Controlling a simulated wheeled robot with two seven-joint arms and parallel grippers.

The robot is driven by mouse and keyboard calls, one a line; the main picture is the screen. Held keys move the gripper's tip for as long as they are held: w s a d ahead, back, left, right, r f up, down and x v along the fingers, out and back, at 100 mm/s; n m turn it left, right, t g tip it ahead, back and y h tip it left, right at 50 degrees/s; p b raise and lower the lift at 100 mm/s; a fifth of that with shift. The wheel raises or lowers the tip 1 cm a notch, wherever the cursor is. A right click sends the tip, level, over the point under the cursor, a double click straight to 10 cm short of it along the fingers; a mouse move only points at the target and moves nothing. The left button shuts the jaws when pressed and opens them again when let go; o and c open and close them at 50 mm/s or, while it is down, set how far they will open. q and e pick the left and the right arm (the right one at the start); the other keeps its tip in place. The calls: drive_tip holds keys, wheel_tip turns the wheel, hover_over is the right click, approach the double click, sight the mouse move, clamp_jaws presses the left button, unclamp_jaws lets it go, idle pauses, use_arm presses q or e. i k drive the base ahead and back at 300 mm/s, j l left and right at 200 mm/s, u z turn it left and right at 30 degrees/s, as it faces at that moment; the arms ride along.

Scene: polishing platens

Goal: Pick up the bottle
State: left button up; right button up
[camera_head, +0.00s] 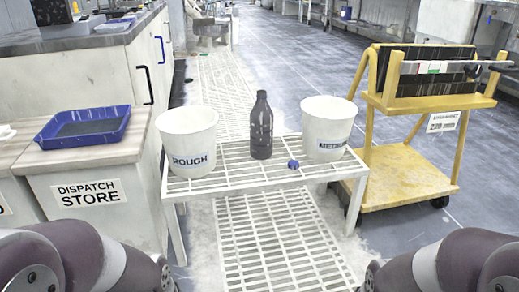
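A dark brown bottle (261,128) stands upright on a white slatted table (230,179), between two white buckets. The left bucket (188,142) is labelled "ROUGH". The right bucket (327,126) has a dark label that I cannot read clearly. A small blue cap-like object (293,164) lies on the table to the right of the bottle, apart from it. Parts of my two arms show at the bottom left and bottom right corners, well short of the table. Neither gripper is in view.
A blue tray (84,130) sits on the counter marked "DISPATCH STORE" at left. A yellow trolley (405,176) with a rack stands right of the table. Pale floor grating (285,245) lies in front of the table and is clear.

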sight(261, 116)
drive_tip(key=l+u, duration=0.5)
drive_tip(key=l, duration=1.6)
drive_tip(key=k, duration=0.05)
